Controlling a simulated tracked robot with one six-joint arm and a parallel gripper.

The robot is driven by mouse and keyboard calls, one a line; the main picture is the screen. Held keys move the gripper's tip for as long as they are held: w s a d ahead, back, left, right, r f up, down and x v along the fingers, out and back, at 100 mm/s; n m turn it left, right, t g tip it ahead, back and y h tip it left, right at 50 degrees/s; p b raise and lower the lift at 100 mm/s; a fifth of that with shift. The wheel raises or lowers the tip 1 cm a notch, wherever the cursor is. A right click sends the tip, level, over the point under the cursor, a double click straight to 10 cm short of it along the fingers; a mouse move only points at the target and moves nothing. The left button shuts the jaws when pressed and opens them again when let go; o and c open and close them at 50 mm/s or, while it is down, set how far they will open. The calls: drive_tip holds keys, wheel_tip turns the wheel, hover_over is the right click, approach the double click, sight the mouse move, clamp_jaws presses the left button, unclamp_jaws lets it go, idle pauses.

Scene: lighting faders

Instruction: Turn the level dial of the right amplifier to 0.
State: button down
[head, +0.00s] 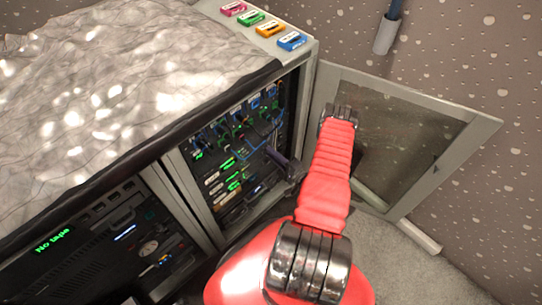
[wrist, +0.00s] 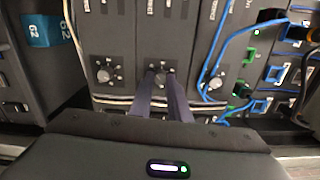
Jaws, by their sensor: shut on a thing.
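Three round dials show in a row on dark panels in the wrist view: a left dial (wrist: 105,75), a middle dial (wrist: 160,75) and a right dial (wrist: 214,83). My gripper (wrist: 161,84) is shut on the middle dial, one dark finger on each side of it. The fingers partly cover this dial, so its pointer and setting cannot be read. I cannot tell from the labels which panel is the right amplifier. In the head view my gripper (head: 277,155) reaches into the open rack (head: 306,85); the dial there is too small to make out.
Blue cables (wrist: 222,45) hang close to the right of my gripper in the wrist view. The open glass door (head: 475,130) stands beside my red arm in the head view. Several coloured cassettes (head: 291,40) lie on the rack's top, by a crumpled grey cover (head: 120,90).

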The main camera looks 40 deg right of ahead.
drive_tip(key=shift+a+n, duration=0.3)
drive_tip(key=shift+n, duration=0.3)
drive_tip(key=c, duration=1.7)
unclamp_jaws()
drive_tip(key=shift+d, duration=0.15)
drive_tip(key=shift+o, duration=0.2)
drive_tip(key=s, duration=1.3)
drive_tip(key=shift+s+d, duration=0.2)
drive_tip(key=shift+s, duration=0.2)
drive_tip(key=shift+f, duration=0.1)
